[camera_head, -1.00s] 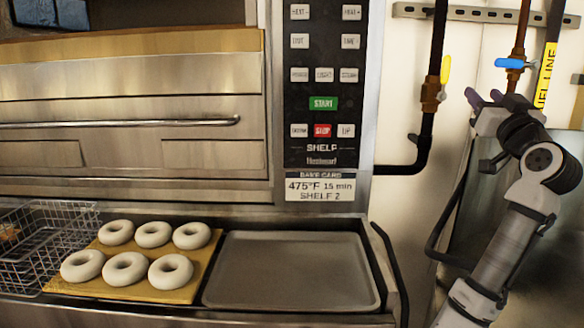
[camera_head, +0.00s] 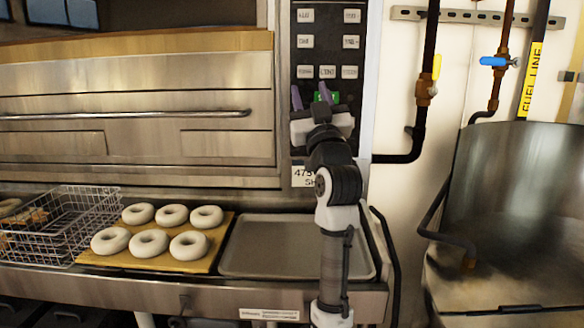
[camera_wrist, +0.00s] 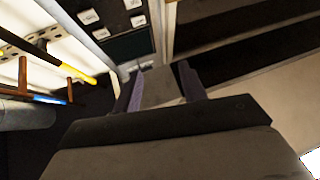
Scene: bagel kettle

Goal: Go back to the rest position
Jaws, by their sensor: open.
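My gripper (camera_head: 311,98) is raised in front of the oven's control panel (camera_head: 328,50) in the head view, above the empty grey tray (camera_head: 262,248). Its two purple fingers stand apart with nothing between them. The wrist view also shows my gripper (camera_wrist: 160,88) open and empty, with panel buttons beyond it.
White ring-shaped bagels (camera_head: 149,242) lie on a wooden board (camera_head: 120,262) left of the tray. A wire basket (camera_head: 75,225) stands further left. A large metal kettle (camera_head: 510,180) and pipes with a blue valve (camera_head: 493,61) are at right.

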